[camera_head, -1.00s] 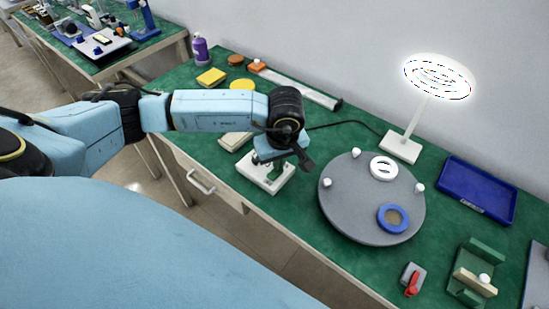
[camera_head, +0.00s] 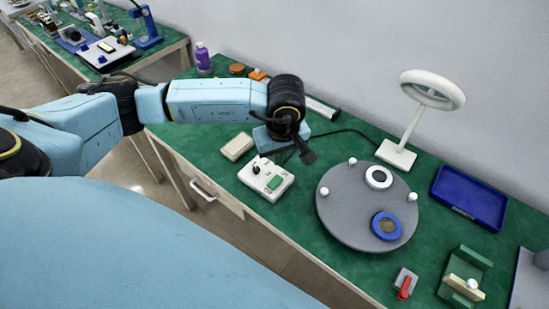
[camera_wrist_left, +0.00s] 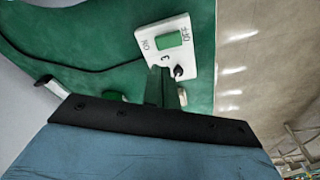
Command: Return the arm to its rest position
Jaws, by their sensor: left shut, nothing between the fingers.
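My left arm reaches in from the left over the green table. Its gripper (camera_head: 306,154) is shut and empty, above and behind the white switch box (camera_head: 277,188). The box has a green rocker and a black knob, and it lies flat near the table's front edge. In the left wrist view the box (camera_wrist_left: 150,45) shows ON and OFF marks beside the green rocker. The shut fingers (camera_wrist_left: 164,78) overlap the box's near edge in that view. I cannot tell the exact gap. My right gripper is out of view.
A grey round plate (camera_head: 345,215) with a white ring (camera_head: 378,177) and a blue ring (camera_head: 387,225) lies to the right. A ring lamp (camera_head: 432,90), unlit, stands behind it. A blue tray (camera_head: 469,197) and a red-levered block (camera_head: 404,284) are further right.

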